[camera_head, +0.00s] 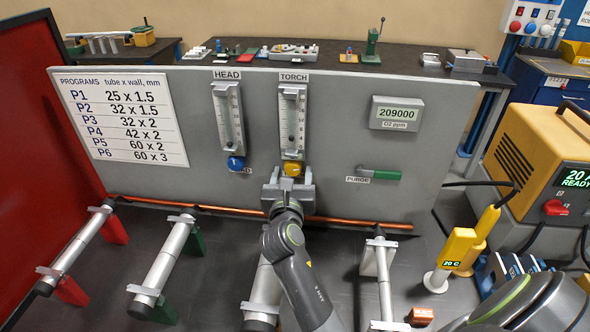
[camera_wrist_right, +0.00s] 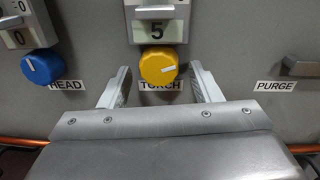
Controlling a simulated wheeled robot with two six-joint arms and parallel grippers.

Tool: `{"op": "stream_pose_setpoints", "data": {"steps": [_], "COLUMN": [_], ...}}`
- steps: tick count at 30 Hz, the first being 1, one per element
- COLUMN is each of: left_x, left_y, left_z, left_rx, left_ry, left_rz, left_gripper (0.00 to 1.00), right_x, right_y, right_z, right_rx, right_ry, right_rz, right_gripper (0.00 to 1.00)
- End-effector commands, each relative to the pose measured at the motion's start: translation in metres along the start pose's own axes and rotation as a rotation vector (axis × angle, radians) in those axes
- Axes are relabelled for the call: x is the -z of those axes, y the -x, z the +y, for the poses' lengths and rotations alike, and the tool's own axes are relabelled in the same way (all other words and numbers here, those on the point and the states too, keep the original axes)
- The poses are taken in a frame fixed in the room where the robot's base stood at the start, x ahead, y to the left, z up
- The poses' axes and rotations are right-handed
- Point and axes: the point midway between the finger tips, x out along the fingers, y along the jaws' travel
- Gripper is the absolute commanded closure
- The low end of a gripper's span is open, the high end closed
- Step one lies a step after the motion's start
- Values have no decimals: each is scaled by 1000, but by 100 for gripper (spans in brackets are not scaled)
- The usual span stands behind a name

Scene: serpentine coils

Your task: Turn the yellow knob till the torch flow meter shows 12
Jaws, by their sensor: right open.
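The yellow knob (camera_head: 292,169) sits on the grey panel below the torch flow meter (camera_head: 292,122), a clear vertical scale labelled TORCH. My right gripper (camera_head: 288,180) is at the panel just below the knob. In the right wrist view its two fingers (camera_wrist_right: 160,85) are spread open, one on either side of the knob, with gaps on both sides. My left gripper is not in view.
The blue knob (camera_head: 236,163) of the HEAD meter (camera_head: 228,118) is left of the yellow knob. A green-handled PURGE lever (camera_head: 379,174) is to the right. A copper pipe (camera_head: 240,211) runs low along the panel. Tubes in clamps (camera_head: 165,260) stand in front.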

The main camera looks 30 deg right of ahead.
Motion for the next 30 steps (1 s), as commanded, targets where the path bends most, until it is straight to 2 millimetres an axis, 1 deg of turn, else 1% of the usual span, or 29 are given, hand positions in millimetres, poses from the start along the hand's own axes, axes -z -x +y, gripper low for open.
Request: {"op": "stream_pose_setpoints", "data": {"steps": [10,20,21,26,30], "left_x": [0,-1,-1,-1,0], "left_y": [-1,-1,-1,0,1], "left_z": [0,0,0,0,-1], "left_rx": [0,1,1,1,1], "left_ry": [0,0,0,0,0], "left_rz": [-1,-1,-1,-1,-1], "left_gripper": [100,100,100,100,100], "right_x": [0,0,0,0,0], "right_y": [1,1,1,1,1], "right_z": [0,0,0,0,1], "right_rx": [0,0,0,0,1], "right_ry": [0,0,0,-11,-53], "right_rz": [1,1,1,0,-1], "right_gripper": [42,86,87,87,87]}}
